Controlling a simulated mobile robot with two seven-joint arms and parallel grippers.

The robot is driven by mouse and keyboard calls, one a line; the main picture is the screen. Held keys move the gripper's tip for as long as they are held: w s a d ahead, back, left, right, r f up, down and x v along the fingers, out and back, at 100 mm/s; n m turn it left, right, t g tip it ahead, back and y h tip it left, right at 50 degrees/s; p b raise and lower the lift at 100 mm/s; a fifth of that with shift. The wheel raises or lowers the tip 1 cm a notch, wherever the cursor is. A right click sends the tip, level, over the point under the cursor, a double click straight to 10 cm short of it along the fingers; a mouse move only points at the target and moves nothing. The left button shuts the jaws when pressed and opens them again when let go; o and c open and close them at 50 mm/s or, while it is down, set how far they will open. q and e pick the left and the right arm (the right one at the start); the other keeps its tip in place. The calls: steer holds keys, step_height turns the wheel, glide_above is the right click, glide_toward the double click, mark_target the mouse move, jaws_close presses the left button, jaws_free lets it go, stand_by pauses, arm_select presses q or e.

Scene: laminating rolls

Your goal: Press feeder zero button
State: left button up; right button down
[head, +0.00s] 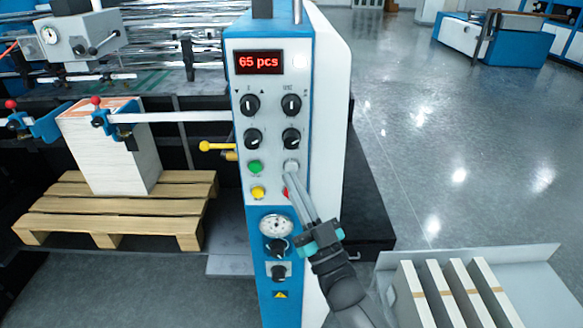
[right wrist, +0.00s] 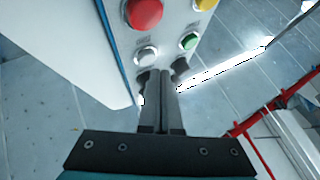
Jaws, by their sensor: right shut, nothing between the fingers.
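The feeder's control panel (head: 272,130) stands upright in the middle of the head view, with a red display (head: 258,62) reading "65 pcs". A white button (head: 291,166) sits right of a green button (head: 255,167), above a yellow button (head: 258,192) and a partly covered red button (head: 286,192). The labels are too small to read. My right gripper (head: 296,176) is shut and empty, its fingertips close to the white button; contact cannot be told. In the right wrist view, the shut fingertips (right wrist: 160,74) show near the white button (right wrist: 146,55). My left gripper is out of view.
Black knobs (head: 291,104) sit above the buttons. A yellow-knobbed lever (head: 206,146) sticks out left of the panel. A wooden pallet (head: 120,207) with a stack (head: 125,150) stands at left. A tray (head: 535,262) of blocks is at lower right. Open floor lies to the right.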

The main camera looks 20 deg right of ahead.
steer(key=shift+w, duration=0.15)
steer(key=shift+w+d, duration=0.15)
steer(key=shift+w, duration=0.1)
steer(key=shift+w+d+b, duration=0.1)
steer(key=shift+w+b, duration=0.25)
steer(key=shift+w, duration=0.05)
stand_by(0.5)
stand_by(0.4)
steer(key=shift+s+a+p, duration=0.25)
steer(key=shift+s+p, duration=0.2)
steer(key=shift+s, duration=0.35)
steer(key=s+p, duration=0.1)
steer(key=s, duration=0.1)
steer(key=s+a+p, duration=0.1)
steer(key=s, duration=0.2)
steer(key=shift+a, duration=0.2)
